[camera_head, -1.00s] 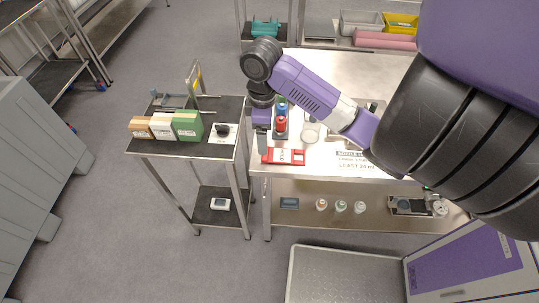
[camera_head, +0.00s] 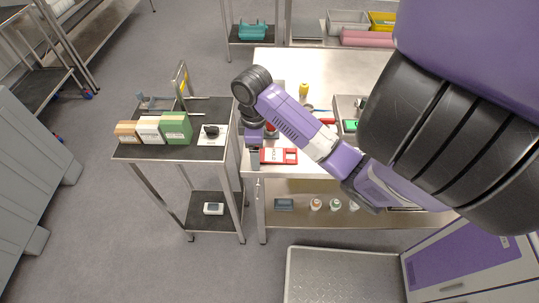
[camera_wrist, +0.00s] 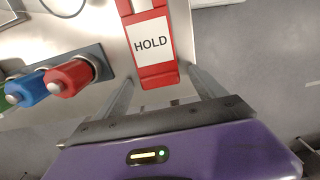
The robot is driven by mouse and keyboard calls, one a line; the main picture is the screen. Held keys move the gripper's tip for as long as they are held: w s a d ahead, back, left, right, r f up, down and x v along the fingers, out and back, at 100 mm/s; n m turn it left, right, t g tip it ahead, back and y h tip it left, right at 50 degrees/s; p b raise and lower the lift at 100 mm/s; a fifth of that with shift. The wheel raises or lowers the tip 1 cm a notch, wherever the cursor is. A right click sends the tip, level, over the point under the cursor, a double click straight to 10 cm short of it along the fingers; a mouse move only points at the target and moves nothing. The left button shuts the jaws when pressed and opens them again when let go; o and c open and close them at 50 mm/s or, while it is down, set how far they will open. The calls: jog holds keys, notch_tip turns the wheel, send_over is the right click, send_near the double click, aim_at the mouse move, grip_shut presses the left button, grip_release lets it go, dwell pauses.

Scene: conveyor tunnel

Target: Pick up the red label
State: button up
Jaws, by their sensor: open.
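The red label (camera_head: 290,156) lies flat near the front left corner of the steel table. In the wrist view the red label (camera_wrist: 154,75) has a white panel reading "HOLD", and its far end is cut off by the top edge. My gripper (camera_head: 254,165) hangs at the table's left edge, just left of the label. In the wrist view my gripper (camera_wrist: 161,76) is open and empty. Its two fingers point at the label's near end, one to each side. I cannot tell how high the fingertips are above the table.
A red-capped item (camera_wrist: 72,77) and a blue one (camera_wrist: 33,89) sit in a grey holder left of the label. A side table (camera_head: 131,152) with boxes stands left, across a narrow gap. Bottles (camera_head: 316,204) stand on the lower shelf.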

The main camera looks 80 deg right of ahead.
jog(key=c, duration=1.4)
notch_tip(320, 180, up, 20)
jog(key=p, duration=0.3)
jog(key=o, duration=0.7)
grip_shut()
